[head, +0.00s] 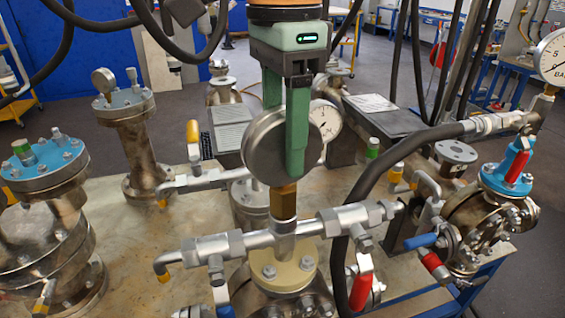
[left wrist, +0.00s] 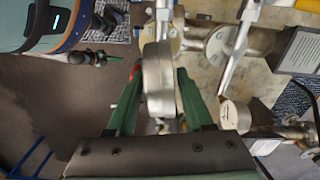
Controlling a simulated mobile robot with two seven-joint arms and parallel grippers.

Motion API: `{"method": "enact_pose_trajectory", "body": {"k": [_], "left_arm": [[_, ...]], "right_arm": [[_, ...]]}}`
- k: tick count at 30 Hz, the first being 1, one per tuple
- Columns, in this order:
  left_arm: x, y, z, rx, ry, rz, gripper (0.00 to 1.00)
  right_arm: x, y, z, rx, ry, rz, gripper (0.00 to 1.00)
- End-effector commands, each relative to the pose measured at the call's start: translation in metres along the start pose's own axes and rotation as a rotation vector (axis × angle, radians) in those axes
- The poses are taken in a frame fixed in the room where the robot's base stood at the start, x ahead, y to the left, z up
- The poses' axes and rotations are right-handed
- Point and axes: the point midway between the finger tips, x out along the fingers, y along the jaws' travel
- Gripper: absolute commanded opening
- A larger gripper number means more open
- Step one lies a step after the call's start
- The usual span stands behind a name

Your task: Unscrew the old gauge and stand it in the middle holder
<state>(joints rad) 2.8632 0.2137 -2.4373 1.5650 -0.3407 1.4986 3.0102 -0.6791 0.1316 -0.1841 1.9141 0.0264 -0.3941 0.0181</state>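The round steel gauge (head: 262,150) stands on a brass fitting (head: 284,203) above the pipe tee of the front middle vessel, its back or side towards the head camera. My left gripper (head: 288,160) comes down from above with one green finger on each side of the gauge. In the left wrist view the gauge (left wrist: 158,85) fills the space between the fingertips (left wrist: 159,72), which appear to touch it on both sides. A white-dial gauge (head: 325,118) shows partly behind the fingers. I cannot pick out the middle holder.
A black hose (head: 375,190) curves close to the right of the gauge. A vessel with a blue lid (head: 45,175) stands left, a gauge-topped column (head: 130,130) behind it. At right are a blue-topped valve vessel (head: 490,215) and a large dial gauge (head: 555,55).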

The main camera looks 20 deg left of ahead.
Motion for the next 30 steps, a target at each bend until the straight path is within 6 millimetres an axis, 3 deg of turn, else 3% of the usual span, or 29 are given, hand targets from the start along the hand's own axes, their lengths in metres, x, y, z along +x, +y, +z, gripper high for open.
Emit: {"method": "enact_pose_trajectory", "body": {"k": [4,14,17,30], "left_arm": [[0.000,0.000,0.000,0.001,0.000,0.000,0.70],[-0.004,0.000,0.000,0.001,0.001,0.000,0.70],[-0.015,0.000,-0.001,0.001,0.003,-0.001,0.70],[-0.101,0.000,-0.001,0.001,0.002,0.000,0.70]], "right_arm": [[0.000,0.000,0.000,0.000,0.000,0.000,0.00],[0.000,0.000,0.000,0.000,0.000,0.000,0.00],[-0.001,0.000,-0.001,0.000,0.000,0.000,0.00],[-0.008,-0.001,-0.008,0.000,0.000,0.000,0.00]]}}
